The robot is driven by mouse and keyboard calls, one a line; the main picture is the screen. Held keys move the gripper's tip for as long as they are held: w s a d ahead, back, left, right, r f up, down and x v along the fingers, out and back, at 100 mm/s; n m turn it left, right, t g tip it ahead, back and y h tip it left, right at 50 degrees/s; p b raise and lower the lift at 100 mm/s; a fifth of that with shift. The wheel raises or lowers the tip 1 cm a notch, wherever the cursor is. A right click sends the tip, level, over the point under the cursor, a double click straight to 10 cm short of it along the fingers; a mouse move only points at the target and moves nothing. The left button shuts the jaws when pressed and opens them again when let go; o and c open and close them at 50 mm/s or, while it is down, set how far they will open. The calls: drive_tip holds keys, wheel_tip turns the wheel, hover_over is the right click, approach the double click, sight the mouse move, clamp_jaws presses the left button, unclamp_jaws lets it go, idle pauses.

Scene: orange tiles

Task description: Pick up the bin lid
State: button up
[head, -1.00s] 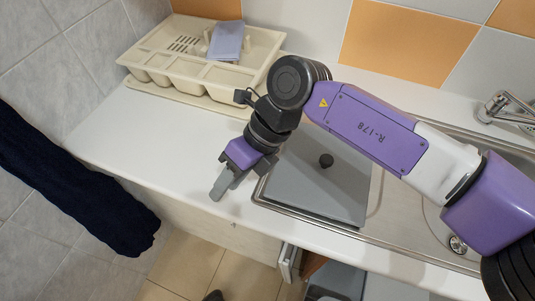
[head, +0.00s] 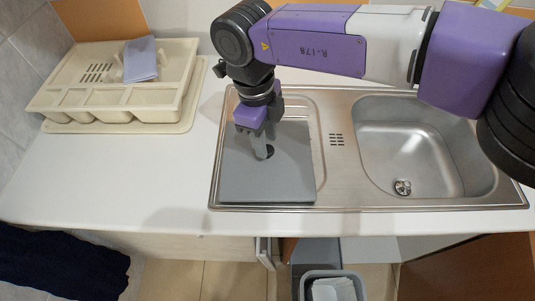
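The bin lid (head: 267,184) is a flat grey square plate with a small dark round knob (head: 270,152) on top. It lies on the left drainboard of the steel sink. My gripper (head: 262,150) points down over the lid, with its grey fingers right at the knob. One finger partly covers the knob. From this angle I cannot tell whether the fingers are closed on it or only around or beside it. The back part of the lid is hidden behind my gripper and wrist.
A cream cutlery tray (head: 68,103) with a folded bluish cloth (head: 141,60) stands at the back left. The sink basin (head: 425,150) is empty at the right. A grey bin (head: 333,274) shows below the counter's front edge. The white counter (head: 130,185) at left is clear.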

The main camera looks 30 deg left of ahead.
sight(286, 174)
drive_tip(key=shift+d+f, duration=0.15)
drive_tip(key=shift+f, duration=1.4)
clamp_jaws()
